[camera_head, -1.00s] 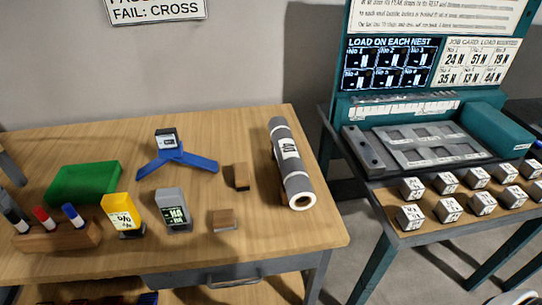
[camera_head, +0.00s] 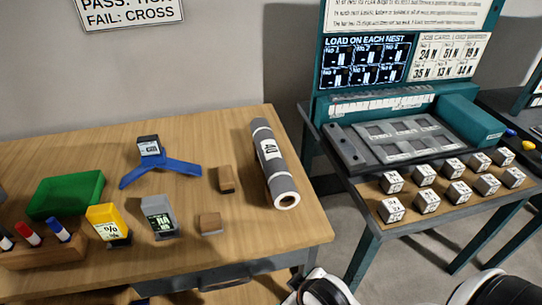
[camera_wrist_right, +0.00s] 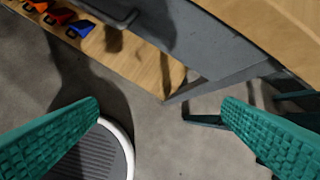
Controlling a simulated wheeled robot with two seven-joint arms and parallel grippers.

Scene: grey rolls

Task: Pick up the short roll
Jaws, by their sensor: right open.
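One grey roll (camera_head: 273,165) with a white label reading 40 lies on the right part of the wooden table (camera_head: 226,125) in the head view. Its open white end faces the front, and no second roll shows to compare its length with. My right gripper (camera_wrist_right: 160,108) is open and empty in the right wrist view. Its two green ribbed fingers are wide apart over the floor, beside the table's edge, and no roll shows in that view. My left gripper is not in view.
A blue three-armed stand (camera_head: 161,172), yellow device (camera_head: 108,224), grey device (camera_head: 160,217) and green tray (camera_head: 66,194) are further left. A teal bench (camera_head: 345,172) with several labelled cubes stands right, across a gap.

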